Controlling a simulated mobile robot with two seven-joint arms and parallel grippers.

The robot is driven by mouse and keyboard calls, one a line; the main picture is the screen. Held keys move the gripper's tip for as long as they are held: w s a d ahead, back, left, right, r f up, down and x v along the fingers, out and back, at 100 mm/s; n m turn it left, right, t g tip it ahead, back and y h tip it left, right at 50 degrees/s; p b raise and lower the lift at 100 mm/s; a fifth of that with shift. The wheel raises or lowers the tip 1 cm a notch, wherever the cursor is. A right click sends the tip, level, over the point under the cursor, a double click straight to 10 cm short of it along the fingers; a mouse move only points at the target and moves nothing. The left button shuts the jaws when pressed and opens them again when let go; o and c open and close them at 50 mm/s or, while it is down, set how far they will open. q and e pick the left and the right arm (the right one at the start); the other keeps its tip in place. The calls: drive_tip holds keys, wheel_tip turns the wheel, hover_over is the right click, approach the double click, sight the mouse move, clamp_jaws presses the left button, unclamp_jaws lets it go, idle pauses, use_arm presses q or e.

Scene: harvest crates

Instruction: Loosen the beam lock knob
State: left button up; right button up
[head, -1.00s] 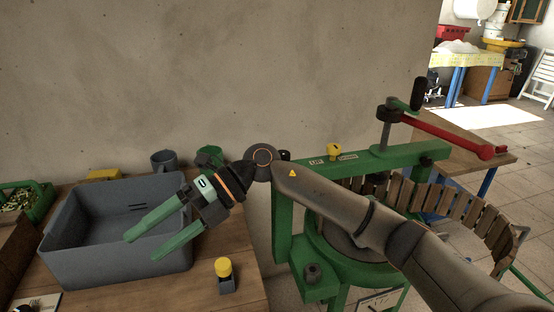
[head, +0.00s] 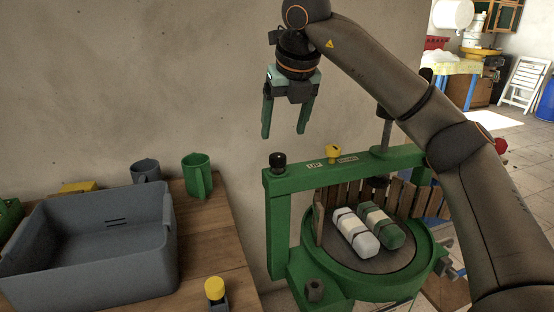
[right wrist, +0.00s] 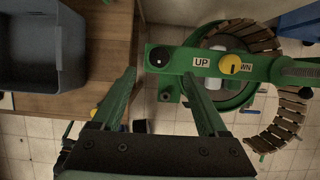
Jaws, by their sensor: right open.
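A green press frame has a top beam (head: 340,172). A round black knob (head: 278,162) stands upright at the beam's left end, and it also shows in the right wrist view (right wrist: 160,57). I take it as the beam lock knob. A yellow knob (head: 333,152) sits further right on the beam, by the UP label; it is large in the right wrist view (right wrist: 230,64). My right gripper (head: 284,134) is open and empty, fingers pointing down, a little above the black knob. In the right wrist view the knob appears between the fingertips (right wrist: 160,72), not touching. My left gripper is out of view.
A white and a green bundle (head: 380,226) lie on the press's round plate, by wooden slats. A grey crate (head: 150,240), a green mug (head: 196,176), a grey mug (head: 146,170) and a yellow-topped item (head: 215,290) stand on the wooden table at left.

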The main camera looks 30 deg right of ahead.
sight(278, 155)
drive_tip(key=b+x, duration=0.1)
drive_tip(key=x, duration=0.8)
drive_tip(key=shift+w+f, duration=0.1)
drive_tip(key=shift+f, duration=0.2)
drive_tip(key=shift+c, duration=0.2)
clamp_jaws()
